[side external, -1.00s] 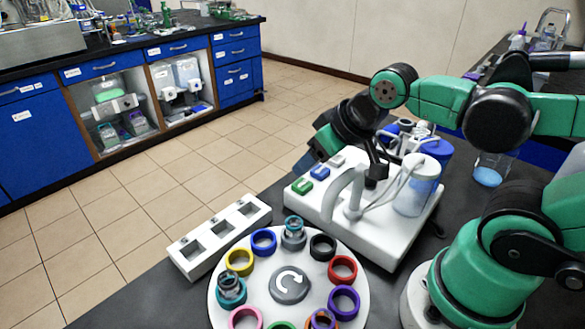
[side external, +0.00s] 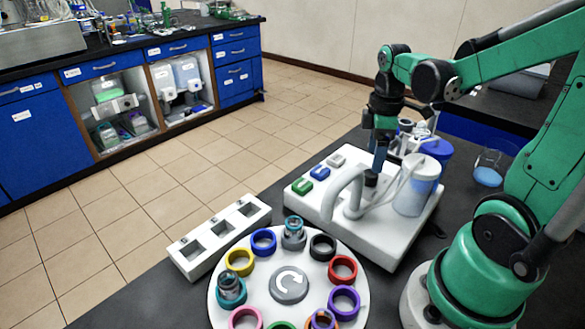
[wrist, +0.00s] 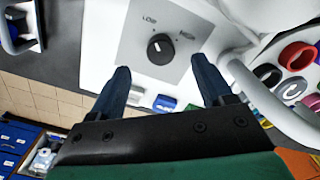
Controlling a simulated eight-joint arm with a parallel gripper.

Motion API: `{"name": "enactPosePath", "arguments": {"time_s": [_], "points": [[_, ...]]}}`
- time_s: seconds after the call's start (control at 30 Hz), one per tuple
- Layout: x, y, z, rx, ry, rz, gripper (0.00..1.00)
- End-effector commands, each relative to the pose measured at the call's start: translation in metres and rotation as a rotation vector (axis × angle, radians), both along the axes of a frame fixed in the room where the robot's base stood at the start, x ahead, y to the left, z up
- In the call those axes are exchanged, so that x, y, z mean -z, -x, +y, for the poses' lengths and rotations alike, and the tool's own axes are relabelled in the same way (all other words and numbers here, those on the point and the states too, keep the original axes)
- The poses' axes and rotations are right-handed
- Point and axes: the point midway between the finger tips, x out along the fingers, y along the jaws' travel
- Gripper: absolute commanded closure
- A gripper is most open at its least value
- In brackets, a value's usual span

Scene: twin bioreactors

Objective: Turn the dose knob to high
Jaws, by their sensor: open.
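The dose knob (wrist: 160,46) is a round black dial with a small white mark, on a grey square panel (wrist: 130,52) with a LOW label and a HIGH label. The mark's exact direction is too small to tell. In the side external view the knob (side external: 371,179) stands on the white machine base (side external: 330,232), behind the curved white spout. My gripper (side external: 380,168) points down just above the knob. In the wrist view my gripper (wrist: 162,70) is open and empty. Its two dark fingers are apart, with the knob just beyond the gap between their tips.
The curved white spout (side external: 332,197) and a clear vessel (side external: 412,192) stand close beside the knob. Green (side external: 302,186), blue (side external: 320,172) and white (side external: 337,159) buttons line the base's far left edge. A carousel (side external: 262,300) with coloured rings is in front.

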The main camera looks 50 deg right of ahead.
Motion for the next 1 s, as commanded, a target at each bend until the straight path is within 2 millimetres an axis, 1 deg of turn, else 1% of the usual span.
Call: {"name": "enactPosePath", "arguments": {"time_s": [0.2, 0.4, 0.53, 0.77, 0.87, 0.9, 0.97, 1.0], "points": [[0.025, -0.001, 0.000, 0.000, 0.001, -0.002, 0.27], [0.041, 0.000, 0.001, 0.000, 0.002, -0.002, 0.27], [0.045, 0.000, 0.001, 0.000, 0.002, -0.002, 0.27], [0.045, 0.000, 0.001, 0.000, 0.002, -0.002, 0.27], [0.045, 0.000, 0.001, 0.000, 0.002, -0.002, 0.53], [0.045, 0.000, 0.001, 0.000, 0.002, -0.002, 0.64], [0.045, 0.000, 0.001, 0.000, 0.002, -0.002, 0.81], [0.045, 0.000, 0.001, 0.000, 0.002, -0.002, 0.92]]}}
